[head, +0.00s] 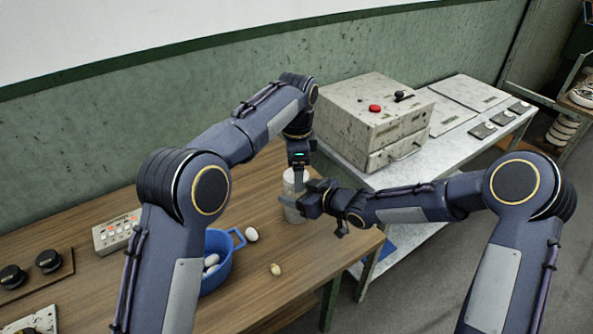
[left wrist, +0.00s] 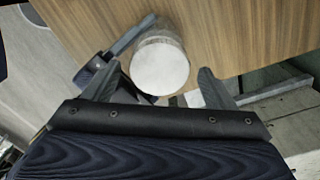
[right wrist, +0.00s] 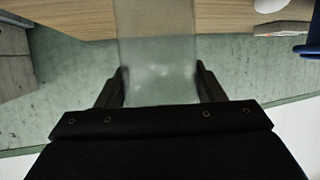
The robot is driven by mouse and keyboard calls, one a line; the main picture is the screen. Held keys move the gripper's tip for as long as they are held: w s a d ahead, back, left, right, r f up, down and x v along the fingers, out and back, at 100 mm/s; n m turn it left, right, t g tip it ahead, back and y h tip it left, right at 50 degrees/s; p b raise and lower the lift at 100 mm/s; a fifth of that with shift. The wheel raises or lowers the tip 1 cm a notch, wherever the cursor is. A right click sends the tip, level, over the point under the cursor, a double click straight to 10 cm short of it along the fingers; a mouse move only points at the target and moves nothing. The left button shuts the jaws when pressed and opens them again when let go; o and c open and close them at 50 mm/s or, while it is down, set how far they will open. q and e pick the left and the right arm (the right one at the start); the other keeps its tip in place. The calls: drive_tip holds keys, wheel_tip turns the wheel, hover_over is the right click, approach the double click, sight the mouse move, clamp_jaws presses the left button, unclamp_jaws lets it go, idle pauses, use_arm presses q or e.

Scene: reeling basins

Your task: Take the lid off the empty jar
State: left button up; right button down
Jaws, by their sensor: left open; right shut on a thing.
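The jar (head: 293,214) stands upright near the right end of the wooden table, partly hidden by my grippers. It is clear and looks empty in the right wrist view (right wrist: 158,55). Its round white lid (left wrist: 160,69) is on top, seen from above in the left wrist view. My right gripper (head: 292,200) comes in from the right and is shut on the jar's side. Its fingers lie on both sides of the glass in the right wrist view (right wrist: 160,80). My left gripper (head: 298,178) points down over the lid, open, with its fingers (left wrist: 157,80) apart on either side.
A blue pot (head: 216,272) with white cocoons stands left of the jar. Loose cocoons (head: 251,234) lie beside it. A button box (head: 117,232) is farther left. A grey machine (head: 375,115) with a red button stands on the metal bench behind. The table's right edge is close to the jar.

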use_arm(q)
wheel_tip(320, 180, up, 4)
drive_tip(key=shift+f, duration=0.2)
drive_tip(key=shift+c, duration=0.4)
drive_tip(key=shift+d+r+m, duration=0.2)
drive_tip(key=shift+r+m, duration=0.8)
drive_tip(key=shift+a+r+m, duration=0.15)
drive_tip(key=shift+r+m, duration=0.4)
drive_tip(key=shift+m, duration=0.05)
drive_tip(key=shift+f, duration=3.8)
drive_tip(key=shift+c, duration=0.4)
drive_tip(key=c, duration=0.9)
drive_tip(key=n, duration=0.3)
